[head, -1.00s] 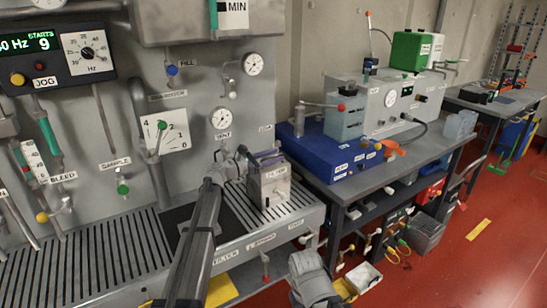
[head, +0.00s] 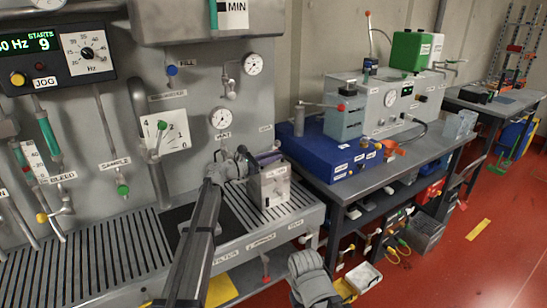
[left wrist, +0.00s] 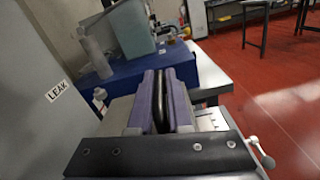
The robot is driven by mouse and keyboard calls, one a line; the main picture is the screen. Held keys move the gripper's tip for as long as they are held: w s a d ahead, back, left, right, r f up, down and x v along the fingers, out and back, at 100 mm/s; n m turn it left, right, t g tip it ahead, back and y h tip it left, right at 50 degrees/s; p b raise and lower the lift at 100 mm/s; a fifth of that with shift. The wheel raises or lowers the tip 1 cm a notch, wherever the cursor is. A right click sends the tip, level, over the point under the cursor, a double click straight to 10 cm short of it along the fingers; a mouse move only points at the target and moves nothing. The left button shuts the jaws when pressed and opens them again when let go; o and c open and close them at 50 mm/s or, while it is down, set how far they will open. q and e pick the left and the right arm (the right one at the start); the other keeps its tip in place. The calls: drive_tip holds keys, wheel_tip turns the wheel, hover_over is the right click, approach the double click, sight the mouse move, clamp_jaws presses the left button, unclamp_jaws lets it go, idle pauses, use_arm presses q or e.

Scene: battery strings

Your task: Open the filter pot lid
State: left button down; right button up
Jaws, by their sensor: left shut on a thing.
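The filter pot appears to be the grey metal box (head: 268,188) with a label on its front, standing on the slotted tray of the bench. My left gripper (head: 262,158) is at the top of this box, reaching in from the lower left. In the left wrist view its two purple fingers (left wrist: 162,100) are closed around a dark, bar-like piece (left wrist: 163,105), seemingly the lid's handle. The lid itself is mostly hidden by the gripper, and no gap under it can be made out.
The wall panel with gauges (head: 219,119) and valves rises behind the box. A side table with a blue unit (head: 330,155) stands to the right. The slotted tray (head: 110,250) is clear on the left. Red floor (head: 480,260) is open at right.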

use_arm(q)
drive_tip(key=shift+w+r, duration=0.1)
idle(0.7)
drive_tip(key=shift+w+a+r+p, duration=0.45)
drive_tip(key=shift+w+r+p, duration=0.1)
drive_tip(key=shift+r+p, duration=0.25)
drive_tip(key=shift+w+a+r+n+p, duration=0.4)
drive_tip(key=shift+w+a+r+p, duration=0.3)
drive_tip(key=shift+w, duration=0.2)
drive_tip(key=shift+w+a+r+n+p, duration=0.35)
drive_tip(key=shift+w+a+n, duration=0.2)
drive_tip(key=shift+w+n, duration=0.3)
drive_tip(key=shift+w+a+r, duration=0.2)
drive_tip(key=shift+w+a, duration=0.25)
drive_tip(key=shift+w, duration=0.05)
